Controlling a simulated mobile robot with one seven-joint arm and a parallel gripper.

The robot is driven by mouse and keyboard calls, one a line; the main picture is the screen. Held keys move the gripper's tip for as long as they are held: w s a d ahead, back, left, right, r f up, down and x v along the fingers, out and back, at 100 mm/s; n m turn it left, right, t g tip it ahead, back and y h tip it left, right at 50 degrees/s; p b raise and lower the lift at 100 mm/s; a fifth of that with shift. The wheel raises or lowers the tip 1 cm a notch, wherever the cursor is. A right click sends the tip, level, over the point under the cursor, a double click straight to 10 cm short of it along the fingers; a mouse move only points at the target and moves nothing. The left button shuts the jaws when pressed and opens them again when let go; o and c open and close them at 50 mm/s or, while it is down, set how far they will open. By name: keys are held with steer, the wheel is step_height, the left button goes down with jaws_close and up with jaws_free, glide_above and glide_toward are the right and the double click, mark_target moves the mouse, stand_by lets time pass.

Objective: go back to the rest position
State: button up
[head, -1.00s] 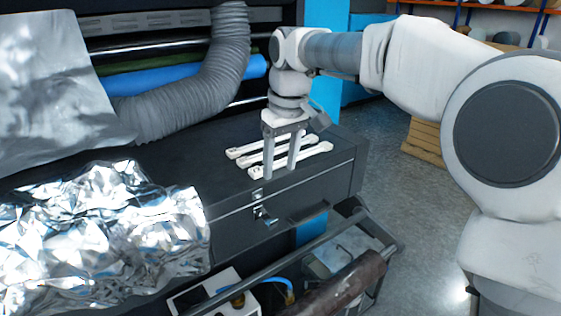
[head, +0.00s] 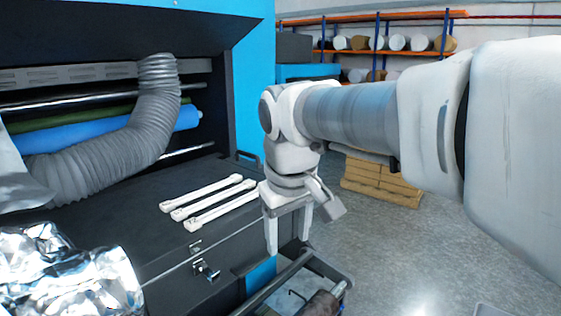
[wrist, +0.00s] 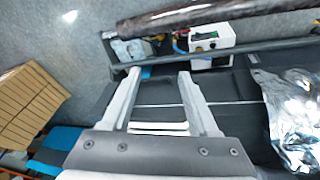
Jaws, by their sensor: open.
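My gripper (head: 288,243) is open and empty, pointing down in the head view. It hangs beyond the right ends of three white bar-shaped tools, by the dark machine top's front right edge. The tools lie side by side on the dark top (head: 130,240): a back one (head: 207,192), a middle one (head: 212,201) and a front one (head: 225,211). My gripper hides part of their right ends. In the wrist view my two fingers (wrist: 158,72) are spread apart, and white tool parts (wrist: 158,128) show between their bases.
Crumpled silver foil (head: 75,280) lies at the lower left. A grey ribbed hose (head: 130,140) crosses the machine. A cart with a dark roll (wrist: 200,12) stands below the front edge. Stacked brown boxes (head: 380,180) stand behind my arm. The grey floor (head: 410,250) at right is clear.

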steer(key=s+d+f+m+t+b, duration=0.1)
steer(key=s+d+f+m, duration=0.2)
steer(key=s+d, duration=0.3)
steer(key=s+d+f+m+t+b, duration=0.1)
steer(key=s+d+f+m, duration=0.2)
steer(key=s+d+f, duration=0.3)
steer(key=s+d, duration=0.1)
steer(key=s, duration=0.1)
steer(key=shift+s+f+b, duration=0.25)
steer(key=shift+s+b, duration=0.05)
steer(key=shift+s, duration=0.05)
